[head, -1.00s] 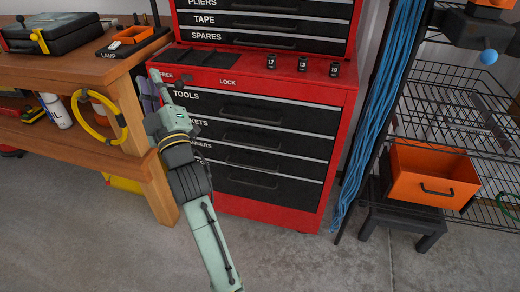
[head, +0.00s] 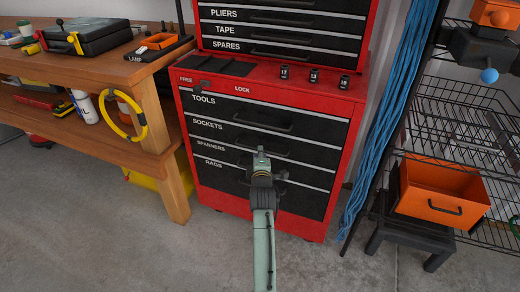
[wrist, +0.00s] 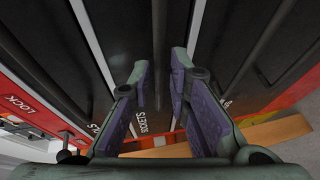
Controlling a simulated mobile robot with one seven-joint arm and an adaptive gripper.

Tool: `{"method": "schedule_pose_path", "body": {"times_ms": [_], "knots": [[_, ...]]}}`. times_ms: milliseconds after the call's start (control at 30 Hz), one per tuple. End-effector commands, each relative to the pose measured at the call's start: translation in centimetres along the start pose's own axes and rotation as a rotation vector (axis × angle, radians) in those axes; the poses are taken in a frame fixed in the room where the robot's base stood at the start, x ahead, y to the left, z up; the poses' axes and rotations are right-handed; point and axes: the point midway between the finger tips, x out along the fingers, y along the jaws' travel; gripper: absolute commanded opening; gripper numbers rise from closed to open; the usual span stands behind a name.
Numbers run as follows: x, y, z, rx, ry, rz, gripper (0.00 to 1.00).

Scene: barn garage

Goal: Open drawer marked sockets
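The red tool chest (head: 338,165) stands with its dark drawers shut. The sockets drawer (head: 218,131) is the second one down in the lower section, between tools and spanners. Its label (wrist: 148,122) also shows in the wrist view. My gripper (head: 262,152) is in front of this drawer, near its middle, and hides part of its handle. In the wrist view my gripper (wrist: 159,78) is open, its two fingers apart on either side of a dark bar that looks like the handle. I cannot tell whether they touch it. A small dark lever (head: 204,84) sits by the FREE and LOCK markings.
A wooden workbench (head: 150,88) stands close on the left. A black wire rack (head: 450,110), hanging blue ropes (head: 395,90) and an orange bin (head: 440,190) on a dark stool (head: 408,232) are on the right. The concrete floor (head: 340,268) before the chest is clear.

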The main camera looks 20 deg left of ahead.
Motion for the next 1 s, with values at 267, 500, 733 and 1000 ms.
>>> {"method": "schedule_pose_path", "body": {"times_ms": [267, 500, 733, 1000], "knots": [[3.0, 0.1, -0.1, 0.002, 0.002, 0.000, 0.17], [3.3, 0.0, -0.1, 0.002, 0.001, 0.001, 0.17], [3.3, 0.0, -0.1, 0.002, 0.001, 0.001, 0.08], [3.3, 0.0, -0.1, 0.002, 0.001, 0.001, 0.00]]}}
